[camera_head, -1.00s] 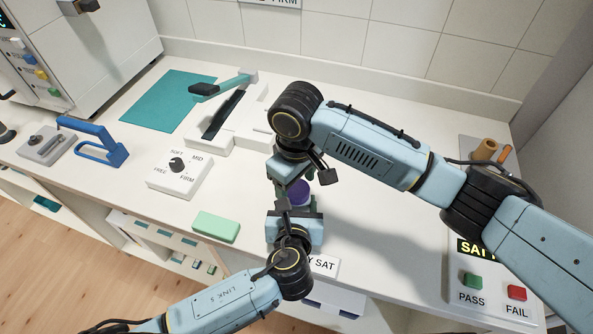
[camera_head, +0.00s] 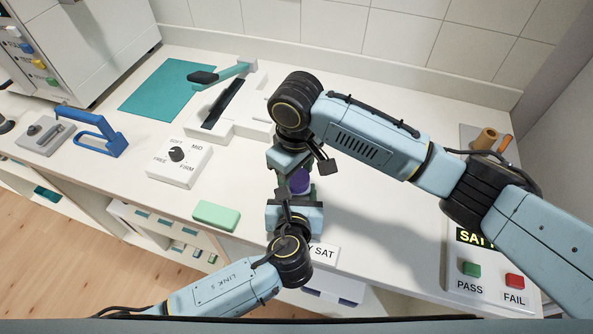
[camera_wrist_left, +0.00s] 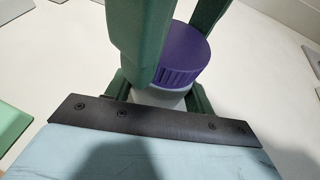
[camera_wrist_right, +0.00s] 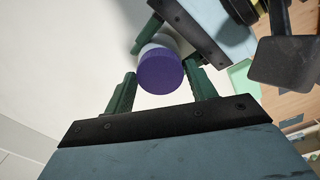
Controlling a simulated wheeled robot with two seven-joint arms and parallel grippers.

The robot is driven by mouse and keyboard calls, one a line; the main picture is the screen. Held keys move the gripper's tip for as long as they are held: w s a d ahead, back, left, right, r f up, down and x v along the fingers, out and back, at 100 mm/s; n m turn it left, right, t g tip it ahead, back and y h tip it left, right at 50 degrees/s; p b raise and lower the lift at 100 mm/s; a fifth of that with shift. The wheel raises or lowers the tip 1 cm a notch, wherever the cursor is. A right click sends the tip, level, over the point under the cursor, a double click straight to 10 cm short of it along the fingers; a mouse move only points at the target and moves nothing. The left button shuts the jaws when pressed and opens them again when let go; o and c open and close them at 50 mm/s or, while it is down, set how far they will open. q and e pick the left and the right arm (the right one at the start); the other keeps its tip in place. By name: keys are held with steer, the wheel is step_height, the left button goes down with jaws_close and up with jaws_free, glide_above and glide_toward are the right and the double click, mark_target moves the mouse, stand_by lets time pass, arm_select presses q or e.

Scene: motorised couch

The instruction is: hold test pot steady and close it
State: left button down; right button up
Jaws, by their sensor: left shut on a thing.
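The test pot has a ribbed purple lid (camera_head: 299,181) on top of a white body, which shows in the left wrist view (camera_wrist_left: 160,96). It stands upright near the front of the bench. My left gripper (camera_head: 296,198) is low at the front of the pot, its green fingers shut on the white body. My right gripper (camera_head: 292,168) comes from above. Its fingers are spread on either side of the purple lid (camera_wrist_right: 160,71), with a gap showing between finger and lid in the right wrist view. The lid's seating on the body is partly hidden.
A dial box (camera_head: 178,162) and a green block (camera_head: 217,215) lie left of my grippers. A white fixture with a teal lever (camera_head: 225,75) stands behind. The PASS/FAIL panel (camera_head: 487,288) is at the right front. Bench between pot and panel is clear.

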steer(key=o, duration=0.3)
steer(key=shift+r, duration=0.1)
step_height(320, 180, up, 12)
steer(key=shift+f, duration=0.1)
stand_by(0.4)
arm_select(q)
steer(key=shift+c, duration=2.3)
jaws_free()
steer(key=shift+s, duration=0.1)
steer(key=p+v, duration=0.1)
steer(key=v, duration=1.2)
steer(key=shift+s, duration=0.1)
arm_select(e)
steer(key=shift+r, duration=0.75)
